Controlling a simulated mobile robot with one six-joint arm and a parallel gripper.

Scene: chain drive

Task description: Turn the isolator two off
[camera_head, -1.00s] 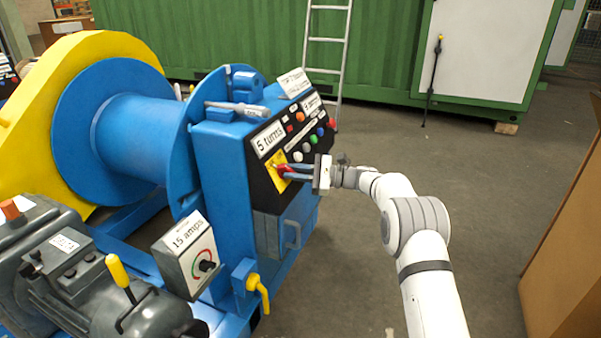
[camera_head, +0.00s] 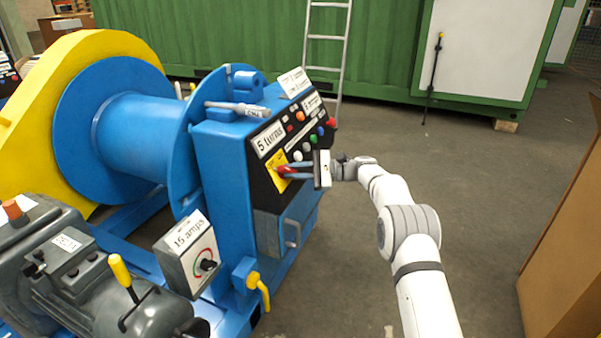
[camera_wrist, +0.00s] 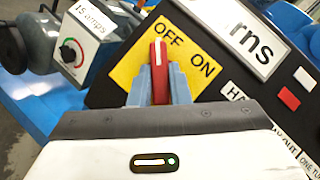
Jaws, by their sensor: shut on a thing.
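A red isolator handle (camera_wrist: 158,75) with a white line sits on a yellow plate (camera_wrist: 126,72) marked OFF and ON; I cannot read a "two" there. The plate is on the black sloped panel of the blue cabinet; the handle also shows in the head view (camera_head: 284,170). My gripper (camera_wrist: 159,82) is shut on the handle, one blue-grey finger on each side. In the head view my gripper (camera_head: 287,172) reaches the panel from the right.
Coloured buttons (camera_head: 309,142) and labels crowd the panel beside the handle. A grey box with a dial, marked 15 amps (camera_head: 184,252), stands at the lower left. A grey cabinet handle (camera_head: 293,234) juts out below. The floor on the right is open up to a brown box (camera_head: 565,245).

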